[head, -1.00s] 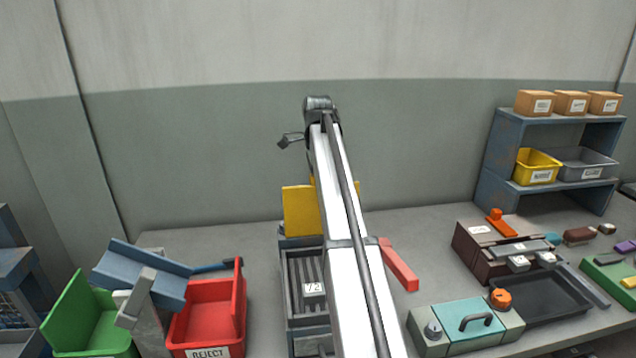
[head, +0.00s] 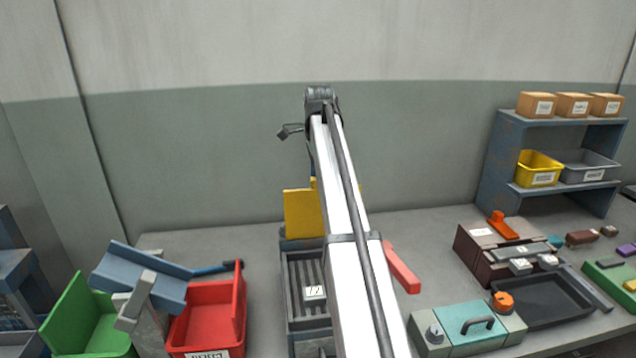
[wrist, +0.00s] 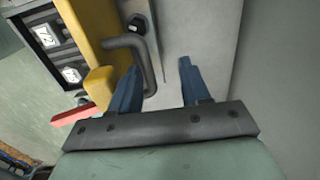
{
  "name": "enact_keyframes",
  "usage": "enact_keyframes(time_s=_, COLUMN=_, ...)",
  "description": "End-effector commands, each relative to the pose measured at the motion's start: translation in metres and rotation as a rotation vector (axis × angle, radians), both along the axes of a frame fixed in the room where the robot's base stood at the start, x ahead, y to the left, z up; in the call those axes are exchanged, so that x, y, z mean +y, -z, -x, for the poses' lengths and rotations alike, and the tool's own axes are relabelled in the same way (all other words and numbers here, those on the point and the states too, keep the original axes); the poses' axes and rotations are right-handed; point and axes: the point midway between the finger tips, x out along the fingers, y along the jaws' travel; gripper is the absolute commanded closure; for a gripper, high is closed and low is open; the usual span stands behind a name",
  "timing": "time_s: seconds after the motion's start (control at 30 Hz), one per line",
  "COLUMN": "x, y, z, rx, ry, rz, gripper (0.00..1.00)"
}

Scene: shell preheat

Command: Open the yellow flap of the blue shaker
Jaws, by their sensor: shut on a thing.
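The shaker (head: 283,291) is a blue-grey box with a ridged dark bed at the middle of the table in the head view, partly hidden by my arm. Its yellow flap (head: 302,213) stands upright at the back. In the wrist view the flap (wrist: 96,28) is at upper left, and a bent grey handle (wrist: 146,58) reaches from it toward my fingers. My gripper (wrist: 158,67) has blue fingers some way apart, shut on the handle; its contact with the far finger is unclear. In the head view my arm hides most of the gripper.
A red bar (head: 402,268) lies right of the shaker. A red reject bin (head: 240,305) and a blue chute (head: 140,273) stand to the left. A teal-lidded box (head: 450,322) and a dark tray (head: 540,312) are to the right. The wall rises behind.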

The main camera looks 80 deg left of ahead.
Motion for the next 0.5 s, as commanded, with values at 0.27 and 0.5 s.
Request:
enact_keyframes(time_s=0.27, x=-0.001, y=-0.063, z=-0.001, rx=0.0, ry=0.0, rz=-0.003, gripper=0.6)
enact_keyframes(time_s=0.5, x=-0.005, y=-0.099, z=-0.001, rx=0.0, ry=0.0, rz=0.001, gripper=0.6)
